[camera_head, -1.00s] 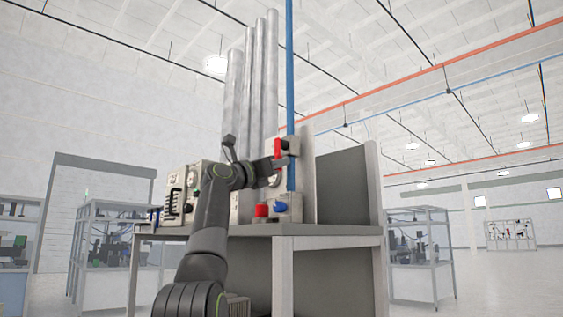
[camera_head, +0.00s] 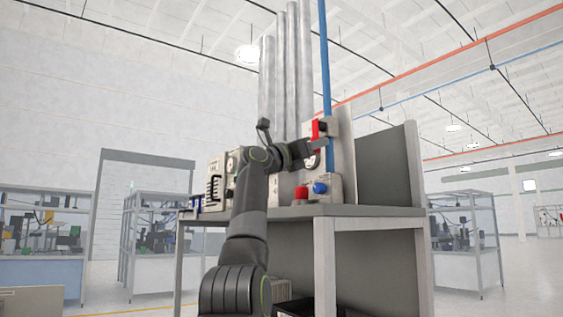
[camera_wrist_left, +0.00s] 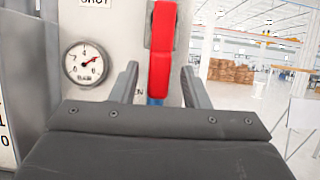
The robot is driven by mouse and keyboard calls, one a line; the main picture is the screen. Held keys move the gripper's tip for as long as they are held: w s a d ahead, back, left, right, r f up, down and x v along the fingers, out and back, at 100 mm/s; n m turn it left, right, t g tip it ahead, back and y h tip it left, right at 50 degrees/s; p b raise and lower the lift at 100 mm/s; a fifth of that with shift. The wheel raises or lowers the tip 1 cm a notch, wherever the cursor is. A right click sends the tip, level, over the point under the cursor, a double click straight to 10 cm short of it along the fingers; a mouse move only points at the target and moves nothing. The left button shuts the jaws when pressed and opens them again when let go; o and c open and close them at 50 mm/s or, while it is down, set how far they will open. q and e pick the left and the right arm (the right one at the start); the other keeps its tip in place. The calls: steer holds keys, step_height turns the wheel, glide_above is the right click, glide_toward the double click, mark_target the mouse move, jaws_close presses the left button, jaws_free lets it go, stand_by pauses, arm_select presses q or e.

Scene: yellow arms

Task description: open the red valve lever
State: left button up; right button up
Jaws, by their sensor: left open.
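The red valve lever (camera_head: 316,129) stands upright on a light panel beside a vertical blue pipe (camera_head: 329,95). In the left wrist view the lever (camera_wrist_left: 161,50) runs down between my two fingers, its top cut off by the frame edge. My left gripper (camera_wrist_left: 160,72) is open, one finger on each side of the lever; I cannot tell whether either touches it. In the head view my left gripper (camera_head: 316,147) is at the lever's lower part, its fingers partly hidden. My right gripper is out of view.
A pressure gauge (camera_wrist_left: 86,63) sits left of the lever. Below are a red button (camera_head: 301,193) and a blue knob (camera_head: 320,188) on the bench (camera_head: 350,211). A dark partition (camera_head: 385,170) stands to the right. Glass-walled work cells stand behind.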

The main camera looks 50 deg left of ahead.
arm_select(q)
steer(key=b+v, duration=1)
steer(key=v, duration=0.6)
steer(key=shift+f, duration=0.15)
